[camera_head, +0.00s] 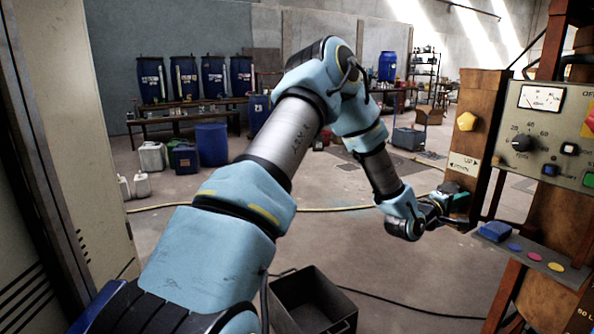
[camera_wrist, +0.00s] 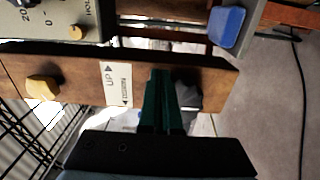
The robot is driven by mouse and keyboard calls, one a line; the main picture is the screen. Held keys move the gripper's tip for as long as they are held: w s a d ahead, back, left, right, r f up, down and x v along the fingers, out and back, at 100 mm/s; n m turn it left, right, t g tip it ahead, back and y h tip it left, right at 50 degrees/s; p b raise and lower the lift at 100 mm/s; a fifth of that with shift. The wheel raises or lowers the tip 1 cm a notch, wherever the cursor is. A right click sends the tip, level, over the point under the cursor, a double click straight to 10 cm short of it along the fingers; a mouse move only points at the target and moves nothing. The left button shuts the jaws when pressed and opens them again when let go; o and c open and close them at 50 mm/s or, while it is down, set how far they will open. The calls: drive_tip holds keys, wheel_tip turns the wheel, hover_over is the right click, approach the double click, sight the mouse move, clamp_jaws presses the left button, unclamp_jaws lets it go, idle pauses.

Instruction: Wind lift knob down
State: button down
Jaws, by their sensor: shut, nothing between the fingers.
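My gripper (camera_head: 455,203) is at the brown post (camera_head: 478,122), low on its face below the UP label (camera_head: 464,163). In the wrist view its green fingers (camera_wrist: 160,88) are shut with nothing between them. A dark grey rounded knob (camera_wrist: 188,90), seemingly the lift knob, shows just right of the fingers, beside the label (camera_wrist: 117,84) with its arrows. The fingers partly cover the knob. I cannot tell whether they touch it.
A yellow knob (camera_head: 466,121) sits higher on the post. A control panel (camera_head: 551,108) stands at right, above a ledge with a blue block (camera_head: 495,231) and coloured buttons. A dark open bin (camera_head: 312,303) and a cable lie on the floor.

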drive_tip(key=v, duration=0.6)
drive_tip(key=shift+s+d, duration=0.1)
drive_tip(key=shift+s, duration=0.1)
